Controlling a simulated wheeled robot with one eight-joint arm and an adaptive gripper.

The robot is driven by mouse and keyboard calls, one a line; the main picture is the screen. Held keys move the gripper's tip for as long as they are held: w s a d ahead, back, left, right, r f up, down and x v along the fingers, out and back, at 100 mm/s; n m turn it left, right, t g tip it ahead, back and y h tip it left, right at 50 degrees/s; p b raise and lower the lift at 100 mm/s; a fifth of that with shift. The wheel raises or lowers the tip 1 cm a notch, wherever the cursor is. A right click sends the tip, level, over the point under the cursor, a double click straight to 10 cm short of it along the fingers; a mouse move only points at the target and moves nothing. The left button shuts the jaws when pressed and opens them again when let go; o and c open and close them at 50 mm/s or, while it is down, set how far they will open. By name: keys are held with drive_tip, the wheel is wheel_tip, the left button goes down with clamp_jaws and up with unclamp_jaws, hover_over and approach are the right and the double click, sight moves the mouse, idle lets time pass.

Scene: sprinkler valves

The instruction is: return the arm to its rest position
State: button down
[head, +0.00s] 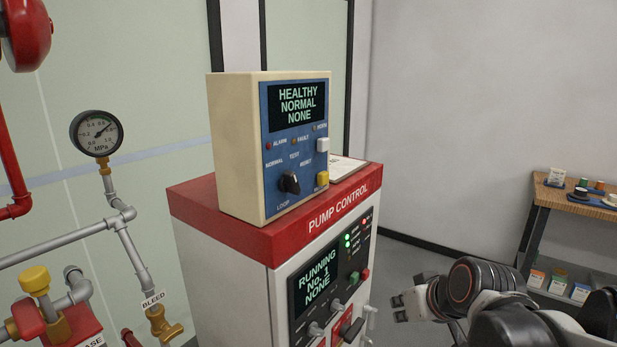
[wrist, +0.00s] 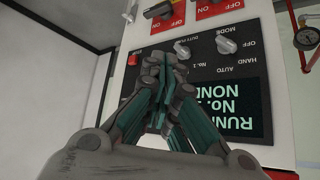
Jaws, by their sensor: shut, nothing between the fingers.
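My gripper (head: 399,308) shows at the lower right in the head view, at the end of my dark grey arm, just right of the pump control cabinet (head: 222,257). In the wrist view my gripper (wrist: 166,85) is shut, its fingers together with nothing between them. The fingers stand in front of the cabinet's black control panel (wrist: 205,70), which appears upside down there. They hide part of the panel; I cannot tell the exact gap. The head view shows the panel's display (head: 318,277) reading "RUNNING No. 1 NONE".
A cream alarm box (head: 233,150) reading "HEALTHY NORMAL NONE" stands on the cabinet's red top. Pipes with a pressure gauge (head: 97,133) and a yellow-capped valve (head: 35,281) are at left. A wooden shelf (head: 545,195) with small items stands at right. Open floor lies between cabinet and shelf.

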drive_tip(key=s+d+m+g+h, duration=0.1)
drive_tip(key=s+m+h, duration=0.1)
drive_tip(key=s, duration=1.2)
drive_tip(key=shift+d+r, duration=0.2)
drive_tip(key=shift+r, duration=0.25)
